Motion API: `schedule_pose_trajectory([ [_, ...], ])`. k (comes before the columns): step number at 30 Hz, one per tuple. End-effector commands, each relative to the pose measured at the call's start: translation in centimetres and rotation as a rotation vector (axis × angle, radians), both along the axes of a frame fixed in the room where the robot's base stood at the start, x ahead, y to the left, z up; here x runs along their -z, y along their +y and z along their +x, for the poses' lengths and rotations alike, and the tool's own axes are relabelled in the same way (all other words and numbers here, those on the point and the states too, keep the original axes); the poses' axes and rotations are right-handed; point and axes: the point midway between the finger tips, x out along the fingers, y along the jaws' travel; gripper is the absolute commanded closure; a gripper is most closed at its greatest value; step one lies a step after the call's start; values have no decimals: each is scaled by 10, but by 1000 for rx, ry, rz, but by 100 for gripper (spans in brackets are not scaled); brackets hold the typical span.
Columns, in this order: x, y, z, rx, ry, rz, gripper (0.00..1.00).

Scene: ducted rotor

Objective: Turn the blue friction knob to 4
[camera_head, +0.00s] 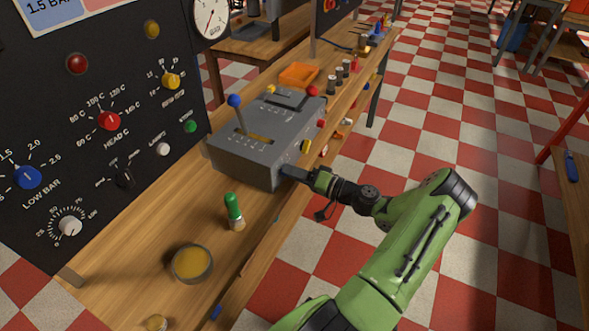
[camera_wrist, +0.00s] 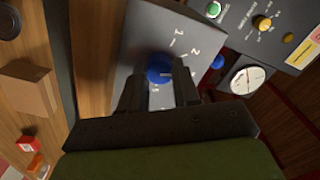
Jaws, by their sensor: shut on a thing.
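The blue friction knob (camera_wrist: 158,70) is on a grey face of the lever box, between the two fingers of my gripper (camera_wrist: 160,88) in the wrist view. My gripper is shut on it. A pale mark shows on the knob, pointing roughly right in the picture. White scale marks with a 1 and a 2 show above and to the right of the knob; lower marks are partly hidden by the fingers. In the head view my gripper (camera_head: 294,174) meets the near right side of the grey lever box (camera_head: 240,160), and the knob is hidden there.
The box has a blue-topped lever (camera_head: 236,102). A black panel (camera_head: 95,110) with knobs stands at left. A green-handled tool (camera_head: 234,211) and a bowl of yellow stuff (camera_head: 191,263) sit on the bench (camera_head: 145,235). An orange tray (camera_head: 298,75) lies behind the box.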

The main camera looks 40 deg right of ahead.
Motion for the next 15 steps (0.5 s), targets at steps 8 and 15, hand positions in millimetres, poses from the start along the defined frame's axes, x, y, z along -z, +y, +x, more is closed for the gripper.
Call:
schedule_pose_trajectory([
  [8, -1, -1, 0, 2, 89, 246, 99],
  [15, 0, -1, 0, 1, 165, 461, 99],
])
